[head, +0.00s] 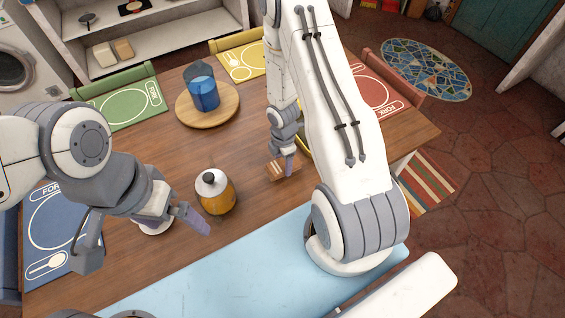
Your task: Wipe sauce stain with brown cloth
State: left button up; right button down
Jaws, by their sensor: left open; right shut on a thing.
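The brown cloth (275,173) is a small folded piece on the wooden table, right of the bottle. My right gripper (288,166) reaches down from above and is shut on the cloth, low at the tabletop. I cannot tell whether the cloth touches the wood. No sauce stain is clearly visible; it may be under the cloth or behind my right arm. My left gripper (195,217) is open and empty, just left of and in front of a bottle of amber liquid (216,195).
A white round item (153,230) is partly hidden under my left gripper. A yellow item (304,147) is mostly hidden by my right arm.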

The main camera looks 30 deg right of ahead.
jog(key=shift+r+p, duration=2.4)
jog(key=shift+r, duration=0.15)
